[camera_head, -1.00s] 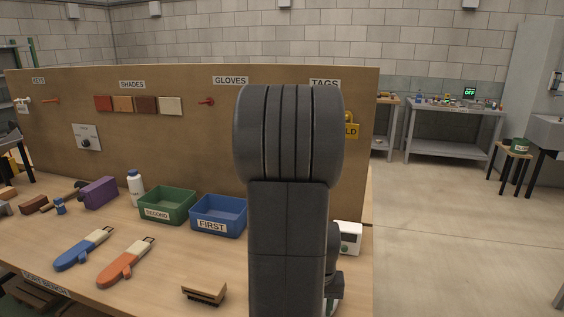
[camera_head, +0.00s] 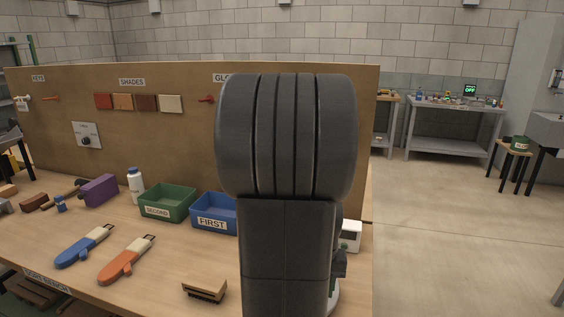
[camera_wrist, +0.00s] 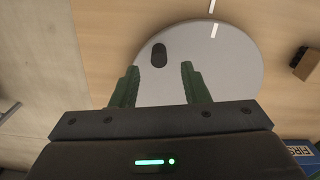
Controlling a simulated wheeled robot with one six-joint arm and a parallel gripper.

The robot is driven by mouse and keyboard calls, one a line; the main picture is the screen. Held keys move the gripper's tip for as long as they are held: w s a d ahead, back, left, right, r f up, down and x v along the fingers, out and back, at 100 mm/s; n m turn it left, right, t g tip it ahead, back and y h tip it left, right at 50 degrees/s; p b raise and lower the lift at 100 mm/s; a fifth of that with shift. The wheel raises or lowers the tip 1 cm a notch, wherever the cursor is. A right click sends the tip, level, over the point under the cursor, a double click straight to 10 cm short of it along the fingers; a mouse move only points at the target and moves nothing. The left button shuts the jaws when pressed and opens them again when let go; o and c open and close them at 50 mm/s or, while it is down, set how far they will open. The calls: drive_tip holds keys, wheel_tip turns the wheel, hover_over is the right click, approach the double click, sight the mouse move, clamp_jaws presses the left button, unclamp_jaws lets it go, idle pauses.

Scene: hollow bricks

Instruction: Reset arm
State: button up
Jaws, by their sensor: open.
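My arm stands upright in front of the bench in the head view and hides part of the board and bench behind it. My gripper (camera_wrist: 160,88) shows in the wrist view with its two green fingers apart and nothing between them. Beyond the fingertips lies a round pale grey disc (camera_wrist: 205,60) with a dark oval spot on it, on the wooden bench top. In the head view the gripper itself is hidden behind my arm.
The bench holds a blue FIRST bin (camera_head: 212,212), a green SECOND bin (camera_head: 167,203), a brush (camera_head: 205,290), an orange tool (camera_head: 126,261), a blue tool (camera_head: 84,246), a purple box (camera_head: 99,191) and a white bottle (camera_head: 136,186). Open floor (camera_head: 450,240) lies to the right.

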wheel_tip(320, 180, up, 7)
wheel_tip(320, 180, down, 13)
drive_tip(key=shift+s+f, duration=0.1)
drive_tip(key=shift+f, duration=0.1)
drive_tip(key=shift+w+d+r+n, duration=0.1)
drive_tip(key=shift+w+d+n, duration=0.35)
drive_tip(key=shift+n, duration=0.25)
